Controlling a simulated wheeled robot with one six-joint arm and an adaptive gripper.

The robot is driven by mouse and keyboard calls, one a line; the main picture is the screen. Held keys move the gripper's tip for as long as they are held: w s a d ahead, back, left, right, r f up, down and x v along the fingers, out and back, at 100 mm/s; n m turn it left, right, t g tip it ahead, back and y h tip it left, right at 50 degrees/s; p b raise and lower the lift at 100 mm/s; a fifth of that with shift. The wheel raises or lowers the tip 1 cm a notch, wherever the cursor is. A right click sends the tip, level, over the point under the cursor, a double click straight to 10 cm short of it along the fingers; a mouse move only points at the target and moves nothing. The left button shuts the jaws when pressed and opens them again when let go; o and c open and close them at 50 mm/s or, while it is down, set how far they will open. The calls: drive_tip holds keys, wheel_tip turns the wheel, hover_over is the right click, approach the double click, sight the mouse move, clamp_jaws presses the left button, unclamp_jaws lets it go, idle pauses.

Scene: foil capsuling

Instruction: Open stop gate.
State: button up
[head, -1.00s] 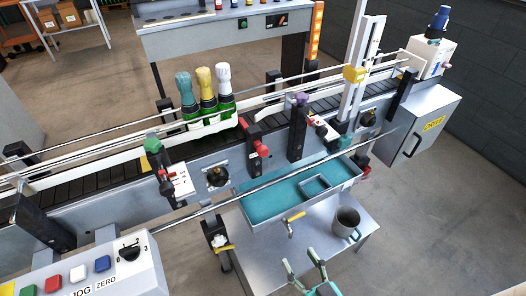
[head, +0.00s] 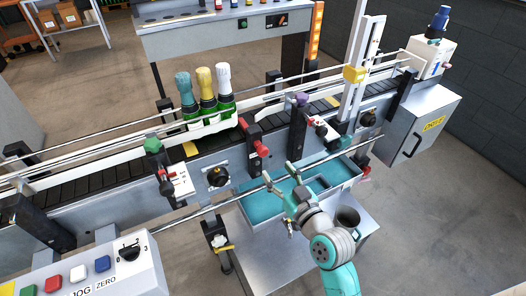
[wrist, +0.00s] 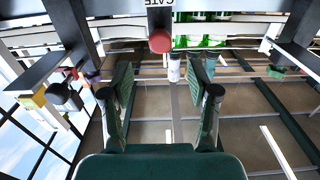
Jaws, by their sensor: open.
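The stop gate has a black post (head: 252,135) at the front rail of the conveyor, with a red knob (head: 262,150) facing me. In the wrist view the red knob (wrist: 160,41) is at top centre, under a grey plate whose inverted label is partly cut off. My gripper (head: 279,174) is open and empty, below and to the right of the knob in the head view. In the wrist view its two fingers (wrist: 161,82) stand apart, with the knob ahead and roughly centred between them, not touched.
Three green bottles (head: 208,100) with teal, yellow and white tops stand on the conveyor left of the gate. A long metal rod (head: 190,217) runs along the front. A green knob (head: 152,146) is farther left.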

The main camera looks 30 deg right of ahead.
sight(265, 154)
drive_tip(key=w, duration=0.9)
drive_tip(key=shift+w+d, duration=0.15)
clamp_jaws()
